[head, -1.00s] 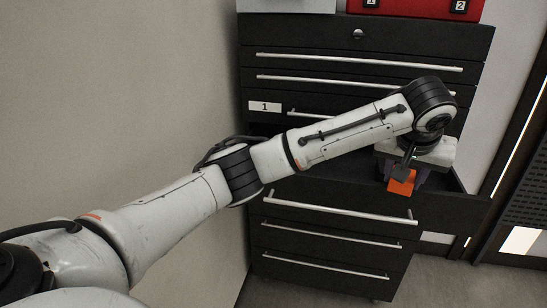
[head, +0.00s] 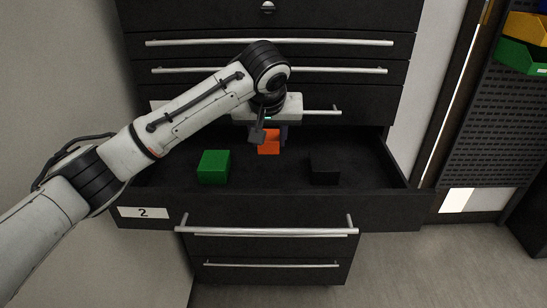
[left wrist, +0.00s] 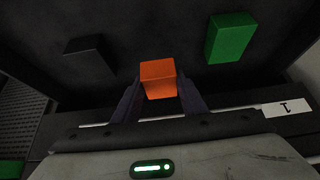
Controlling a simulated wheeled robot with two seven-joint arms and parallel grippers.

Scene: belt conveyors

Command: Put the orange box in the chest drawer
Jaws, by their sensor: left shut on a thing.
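The orange box (head: 268,145) is at the back middle of the open chest drawer (head: 270,212), labelled 2. My left gripper (head: 270,134) reaches down over it and is shut on it. In the left wrist view the orange box (left wrist: 158,79) sits between the two dark fingers of my left gripper (left wrist: 158,92). I cannot tell whether its bottom touches the drawer floor. My right gripper is not in view.
A green box (head: 214,166) lies left of the orange box in the drawer, and a black box (head: 324,169) lies to its right. The drawer floor between them is clear. Closed drawers are above and below. Coloured bins (head: 522,56) hang at far right.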

